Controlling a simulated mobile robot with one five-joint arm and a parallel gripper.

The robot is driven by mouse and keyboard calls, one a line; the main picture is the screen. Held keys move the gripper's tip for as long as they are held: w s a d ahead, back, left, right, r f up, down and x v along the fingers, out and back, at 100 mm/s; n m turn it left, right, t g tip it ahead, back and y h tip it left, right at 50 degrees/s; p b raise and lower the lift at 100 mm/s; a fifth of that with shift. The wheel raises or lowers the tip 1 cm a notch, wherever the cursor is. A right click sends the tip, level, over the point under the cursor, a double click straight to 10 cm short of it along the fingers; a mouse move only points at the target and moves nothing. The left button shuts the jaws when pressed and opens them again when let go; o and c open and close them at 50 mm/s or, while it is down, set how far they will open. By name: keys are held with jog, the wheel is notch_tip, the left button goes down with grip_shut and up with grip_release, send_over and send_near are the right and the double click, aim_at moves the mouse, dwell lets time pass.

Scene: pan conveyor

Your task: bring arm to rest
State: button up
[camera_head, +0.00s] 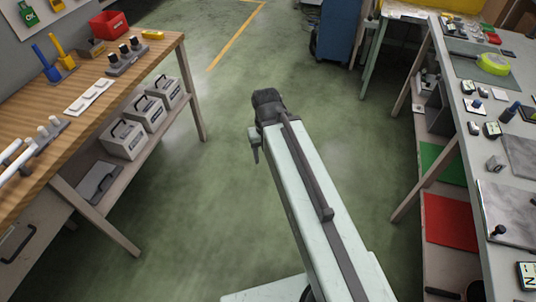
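A long pale beam (311,180) with a dark rail on top runs from the bottom right up to the middle of the head view. A dark block (268,105) sits at its far end, and a small dark part hangs from its left side. I cannot tell for sure whether this beam is part of my own body. No gripper fingers show, and no object is seen held.
A wooden bench (120,75) with tools, bottles and a red bin (109,24) stands at left, grey boxes (123,138) on its lower shelf. A cluttered bench (510,150) stands at right. A blue cabinet (338,32) stands at the back. Green floor (225,130) between is clear.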

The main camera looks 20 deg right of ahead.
notch_tip(320, 180, up, 12)
jog(key=p, duration=1.2)
